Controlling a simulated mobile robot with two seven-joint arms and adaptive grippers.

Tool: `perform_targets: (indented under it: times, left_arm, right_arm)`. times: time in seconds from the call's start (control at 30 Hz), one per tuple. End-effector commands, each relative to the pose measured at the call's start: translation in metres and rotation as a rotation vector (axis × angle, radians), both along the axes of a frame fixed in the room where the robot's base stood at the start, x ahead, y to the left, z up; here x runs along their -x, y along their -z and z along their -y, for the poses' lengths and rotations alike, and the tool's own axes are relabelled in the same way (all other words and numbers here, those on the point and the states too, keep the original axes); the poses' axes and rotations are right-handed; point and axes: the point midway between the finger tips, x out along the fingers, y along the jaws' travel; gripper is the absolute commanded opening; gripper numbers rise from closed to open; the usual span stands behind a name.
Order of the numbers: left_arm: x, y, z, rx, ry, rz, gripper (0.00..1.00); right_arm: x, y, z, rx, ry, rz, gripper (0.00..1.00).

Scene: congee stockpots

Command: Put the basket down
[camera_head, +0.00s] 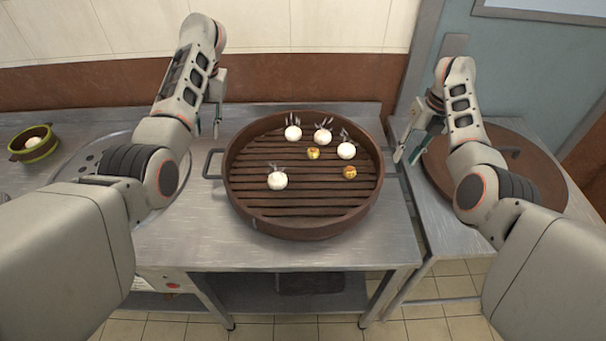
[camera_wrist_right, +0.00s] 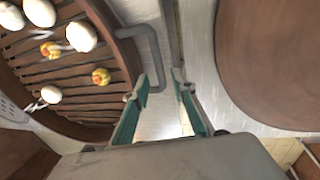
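The basket is a round brown slatted steamer (camera_head: 300,229) resting flat on the steel table, with a grey handle on its left (camera_head: 210,164). Several white buns (camera_head: 277,180) and two small yellow pieces (camera_head: 313,153) sit in it. My left gripper (camera_head: 207,130) is open and empty, above and behind the left handle, apart from it. My right gripper (camera_head: 406,150) is beside the basket's right side. The basket's right handle (camera_wrist_right: 150,45) shows just beyond the fingertips.
A brown round lid or disc (camera_head: 545,180) lies on the right-hand table. A perforated round metal plate (camera_head: 80,170) is left of the basket, partly behind my left arm. A green-rimmed bowl (camera_head: 22,155) stands far left. The steel table's front (camera_head: 280,255) is clear.

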Motion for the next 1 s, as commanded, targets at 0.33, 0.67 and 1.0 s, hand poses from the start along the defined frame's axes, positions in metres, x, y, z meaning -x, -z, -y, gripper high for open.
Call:
perform_targets:
  times: [0.33, 0.67, 1.0]
  left_arm:
    - [0.0, 0.0, 0.0, 0.0, 0.0, 0.0, 0.26]
    - [0.0, 0.0, 0.0, 0.0, 0.0, 0.0, 0.26]
    - [0.0, 0.0, 0.0, 0.0, 0.0, 0.0, 0.26]
  right_arm:
    - [-0.001, -0.06, 0.013, 0.002, 0.001, 0.002, 0.26]
    - [-0.001, -0.071, 0.014, 0.001, 0.001, -0.001, 0.26]
    - [-0.001, -0.071, 0.014, 0.001, 0.0, 0.0, 0.26]
